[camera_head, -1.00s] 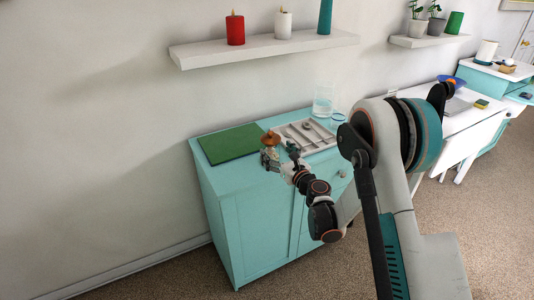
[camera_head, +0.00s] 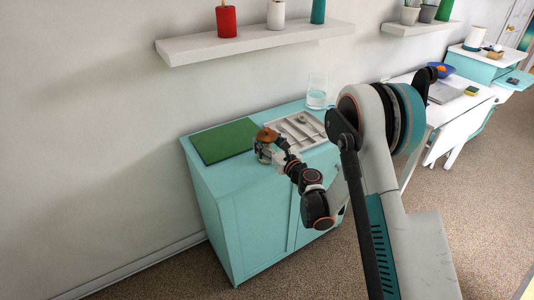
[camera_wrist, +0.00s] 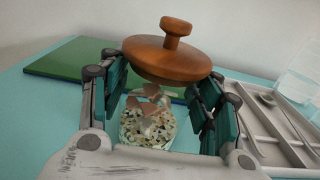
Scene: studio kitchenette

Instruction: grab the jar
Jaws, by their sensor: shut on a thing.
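The jar (camera_wrist: 148,122) is clear glass with speckled contents and a round wooden lid with a knob (camera_wrist: 168,52). In the wrist view it stands between my gripper's two teal-padded fingers (camera_wrist: 160,108), with the lid above them. My gripper (camera_head: 266,150) is shut on the jar. In the head view the jar's brown lid (camera_head: 267,134) shows at the front of the teal cabinet top (camera_head: 220,174), and my gripper hides most of the body. I cannot tell whether the jar touches the cabinet top.
A green board (camera_head: 224,141) lies left of the jar. A grey cutlery tray (camera_head: 296,131) with utensils lies to the right, close to my gripper. A clear glass container (camera_head: 317,92) stands behind the tray. A white shelf (camera_head: 250,42) with candles hangs above.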

